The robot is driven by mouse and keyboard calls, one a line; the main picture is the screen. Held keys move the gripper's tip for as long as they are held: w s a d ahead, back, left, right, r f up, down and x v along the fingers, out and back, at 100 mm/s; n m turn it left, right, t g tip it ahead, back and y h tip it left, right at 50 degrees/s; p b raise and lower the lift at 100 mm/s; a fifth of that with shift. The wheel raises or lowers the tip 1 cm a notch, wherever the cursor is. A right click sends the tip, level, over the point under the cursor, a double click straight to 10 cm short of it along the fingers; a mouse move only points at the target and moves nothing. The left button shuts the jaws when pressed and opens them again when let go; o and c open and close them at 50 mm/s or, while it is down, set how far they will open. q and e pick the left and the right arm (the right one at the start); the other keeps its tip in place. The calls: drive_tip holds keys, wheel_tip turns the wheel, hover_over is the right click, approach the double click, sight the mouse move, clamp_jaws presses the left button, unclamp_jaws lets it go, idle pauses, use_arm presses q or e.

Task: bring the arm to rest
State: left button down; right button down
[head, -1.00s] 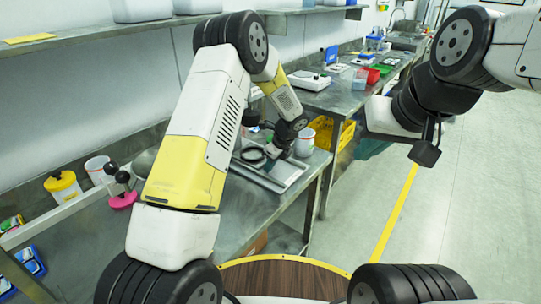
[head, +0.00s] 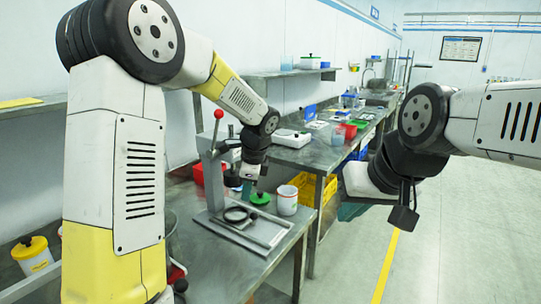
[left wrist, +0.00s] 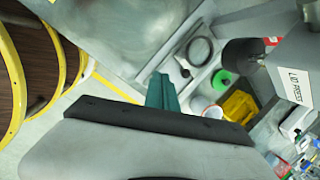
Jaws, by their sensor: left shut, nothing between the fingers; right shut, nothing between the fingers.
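My left arm reaches over the bench, and its wrist hangs beside the lid press (head: 211,170) in the head view. The left wrist view shows the teal fingers of my left gripper (left wrist: 162,92) together, with nothing between them. Beyond them are the press's black head (left wrist: 241,52), a green lid (left wrist: 221,80) and a black ring (left wrist: 200,50). My right arm is bent at the right of the head view. Its gripper (head: 362,182) is over the open floor, shut and empty, its fingertips not clear.
A white tub (head: 287,200) stands at the back corner of the metal bench (head: 215,270). A yellow-lidded container (head: 32,255) is at lower left. The floor at right is clear, with a yellow line (head: 386,262).

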use_arm(q)
drive_tip(key=s+a+r+n+t+h, duration=0.1)
drive_tip(key=s+a+r+n, duration=0.1)
drive_tip(key=s+n, duration=0.4)
drive_tip(key=s+a+r+n+t+h, duration=0.1)
drive_tip(key=s+r+n, duration=0.4)
drive_tip(key=s, duration=0.5)
drive_tip(key=s+a+r+n+t+h, duration=0.1)
drive_tip(key=s+a+r+n+h, duration=0.1)
drive_tip(key=s+n, duration=0.4)
drive_tip(key=shift+s+a+r+n+t, duration=0.35)
drive_tip(key=shift+s+a+r, duration=0.55)
drive_tip(key=shift+s, duration=0.45)
drive_tip(key=shift+f, duration=0.1)
